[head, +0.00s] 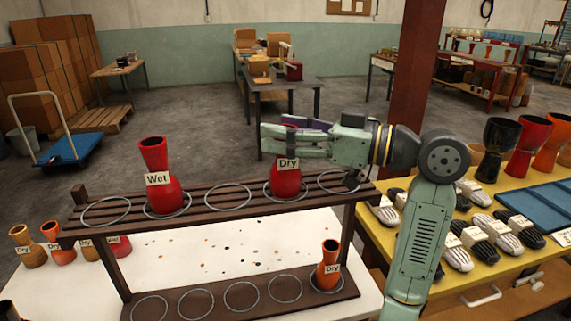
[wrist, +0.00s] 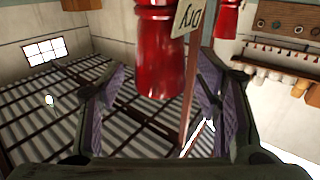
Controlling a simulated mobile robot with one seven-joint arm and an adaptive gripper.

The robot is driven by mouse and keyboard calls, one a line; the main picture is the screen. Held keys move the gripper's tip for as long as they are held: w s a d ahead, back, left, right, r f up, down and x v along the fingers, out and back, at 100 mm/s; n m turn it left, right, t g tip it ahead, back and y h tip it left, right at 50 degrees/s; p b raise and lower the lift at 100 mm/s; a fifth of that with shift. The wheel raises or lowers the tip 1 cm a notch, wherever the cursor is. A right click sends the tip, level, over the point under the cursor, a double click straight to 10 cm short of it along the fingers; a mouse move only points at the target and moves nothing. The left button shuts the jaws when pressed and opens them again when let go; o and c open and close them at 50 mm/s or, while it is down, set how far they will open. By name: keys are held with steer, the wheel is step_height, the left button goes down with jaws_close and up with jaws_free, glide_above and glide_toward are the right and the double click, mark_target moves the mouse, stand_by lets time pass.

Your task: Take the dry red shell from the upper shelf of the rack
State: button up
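The red shell tagged Dry (head: 284,183) stands upright in a ring on the rack's upper shelf (head: 233,198), right of centre. My gripper (head: 270,141) lies level at its neck, above the tag, and hides part of its top. In the wrist view the same shell (wrist: 165,60) appears upside down between the purple-padded fingers (wrist: 160,100), which are spread with gaps on both sides. A red shell tagged Wet (head: 154,180) stands in another ring to the left; its top is uncovered.
The lower shelf (head: 190,300) holds an orange shell tagged Dry (head: 328,268) at its right end. Several small shells stand on the white table at left. A yellow table (head: 480,272) at right carries striped items, blue trays and large drums. A dark red post (head: 412,70) rises behind my arm.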

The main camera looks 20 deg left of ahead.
jaws_close()
stand_by(0.6)
